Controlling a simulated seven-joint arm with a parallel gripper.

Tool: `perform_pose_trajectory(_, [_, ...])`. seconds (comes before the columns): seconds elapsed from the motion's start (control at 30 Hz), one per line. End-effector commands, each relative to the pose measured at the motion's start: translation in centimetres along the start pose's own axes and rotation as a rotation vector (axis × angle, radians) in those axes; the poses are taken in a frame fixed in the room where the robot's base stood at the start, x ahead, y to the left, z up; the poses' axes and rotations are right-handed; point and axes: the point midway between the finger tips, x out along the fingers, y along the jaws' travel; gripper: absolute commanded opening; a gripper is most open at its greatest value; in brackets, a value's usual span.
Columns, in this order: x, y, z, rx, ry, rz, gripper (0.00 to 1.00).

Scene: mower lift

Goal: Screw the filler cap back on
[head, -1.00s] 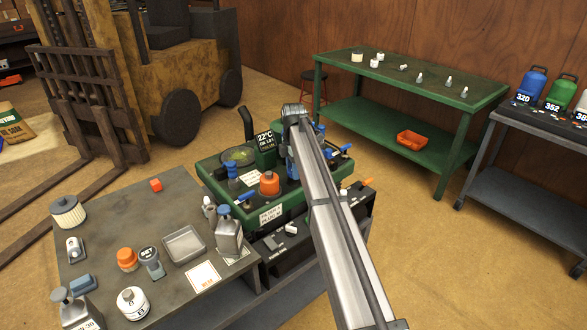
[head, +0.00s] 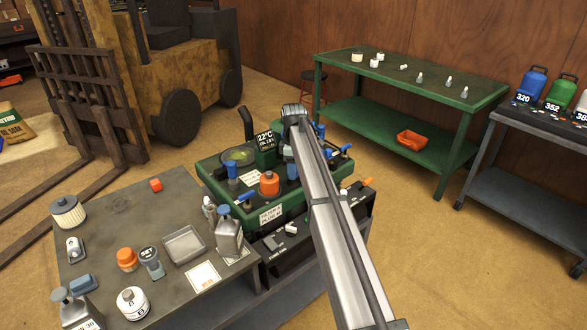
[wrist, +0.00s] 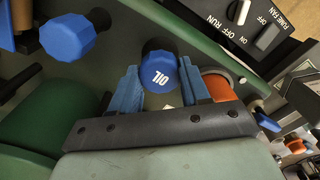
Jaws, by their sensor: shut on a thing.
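The filler cap (wrist: 160,76) is blue, faceted and marked OIL. In the wrist view it sits between the two blue fingers of my gripper (wrist: 159,88), which is shut on it. A dark round part shows just behind the cap; whether the threads are engaged cannot be seen. In the head view my gripper (head: 291,158) is over the right half of the green mower deck (head: 214,184), and my arm covers much of that area.
An orange cylinder (head: 269,184) stands on the deck close to my gripper, beside the right finger in the wrist view (wrist: 220,84). Another blue knob (wrist: 67,35) stands at upper left there. A display post (head: 265,142) rises behind. A cluttered grey bench (head: 110,215) is at left.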

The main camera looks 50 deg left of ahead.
Motion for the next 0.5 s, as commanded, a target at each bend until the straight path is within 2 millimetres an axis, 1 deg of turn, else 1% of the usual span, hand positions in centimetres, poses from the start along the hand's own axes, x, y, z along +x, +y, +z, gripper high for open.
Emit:
perform_pose_trajectory(0.03, [-0.08, 0.14, -0.27, 0.026, 0.005, 0.004, 0.09])
perform_pose_trajectory(0.4, [-0.09, 0.16, -0.29, 0.397, 0.006, 0.003, 0.09])
perform_pose_trajectory(0.5, [-0.09, 0.16, -0.29, 0.474, 0.006, 0.003, 0.09])
